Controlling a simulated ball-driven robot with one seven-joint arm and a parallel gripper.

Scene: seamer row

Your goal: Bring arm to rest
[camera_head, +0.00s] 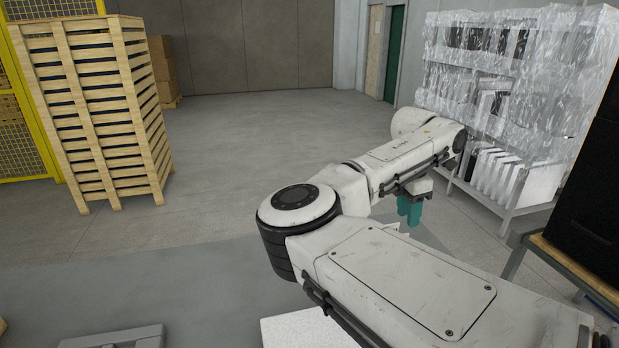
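My arm (390,270) reaches from the lower right toward the middle of the head view, bent at a round elbow joint, with its far end near the shelf rack. My gripper (410,213) hangs below the far end of the arm, with teal fingers pointing down over the grey floor. The forearm hides part of it. I see nothing held, but whether the fingers are apart or together is too small to tell.
A plastic-wrapped shelf rack (507,190) stands at the right, close beyond my arm's far end. A wood-edged table (575,268) with a black object (597,190) is at the right edge. A tall stack of wooden crates (100,110) stands left. The middle floor is clear.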

